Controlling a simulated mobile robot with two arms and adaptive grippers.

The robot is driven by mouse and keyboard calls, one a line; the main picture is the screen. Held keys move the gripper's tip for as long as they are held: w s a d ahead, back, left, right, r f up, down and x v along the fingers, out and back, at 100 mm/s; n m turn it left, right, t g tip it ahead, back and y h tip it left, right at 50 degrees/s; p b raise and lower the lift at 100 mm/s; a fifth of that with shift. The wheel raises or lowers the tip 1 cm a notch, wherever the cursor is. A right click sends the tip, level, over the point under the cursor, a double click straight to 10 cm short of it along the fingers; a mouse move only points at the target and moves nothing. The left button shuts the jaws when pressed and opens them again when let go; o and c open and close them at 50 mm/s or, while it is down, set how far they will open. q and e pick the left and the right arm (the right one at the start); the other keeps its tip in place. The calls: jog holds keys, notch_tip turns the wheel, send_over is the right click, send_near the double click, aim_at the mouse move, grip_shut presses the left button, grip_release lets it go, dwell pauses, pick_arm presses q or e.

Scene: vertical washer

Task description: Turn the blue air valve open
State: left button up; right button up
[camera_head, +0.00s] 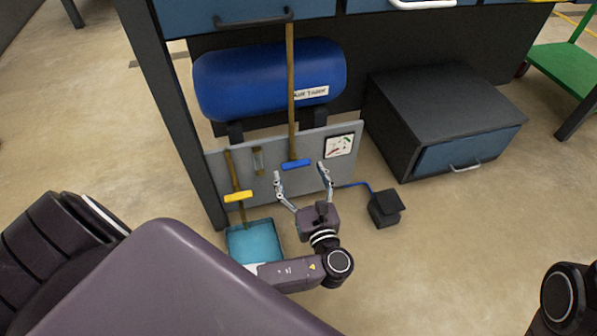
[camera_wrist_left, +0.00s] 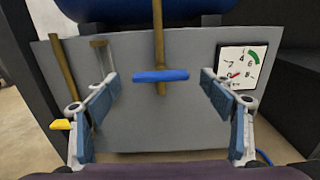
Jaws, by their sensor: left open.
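The blue air valve (camera_head: 296,164) is a flat bar handle at the foot of a vertical brass pipe on a grey panel (camera_head: 215,165). In the left wrist view the blue handle (camera_wrist_left: 161,75) lies nearly level across the pipe, between my fingers in the picture. My left gripper (camera_head: 301,177) is open and empty in front of the panel, its two fingers on either side of the handle and apart from it. The left gripper (camera_wrist_left: 160,92) also shows at both sides of the wrist view. My right gripper is not in view.
A yellow valve (camera_head: 238,196) sits on another pipe at the left, above a teal water tray (camera_head: 258,240). A gauge (camera_head: 339,146) is right of the blue valve. A blue tank (camera_head: 270,78) is above. A small black box (camera_head: 385,208) with a blue hose stands on the floor.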

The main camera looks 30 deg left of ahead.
aim_at(294, 160)
pick_arm(q)
jog(key=shift+b+x, duration=0.3)
jog(key=shift+x, duration=0.85)
jog(key=c, duration=1.2)
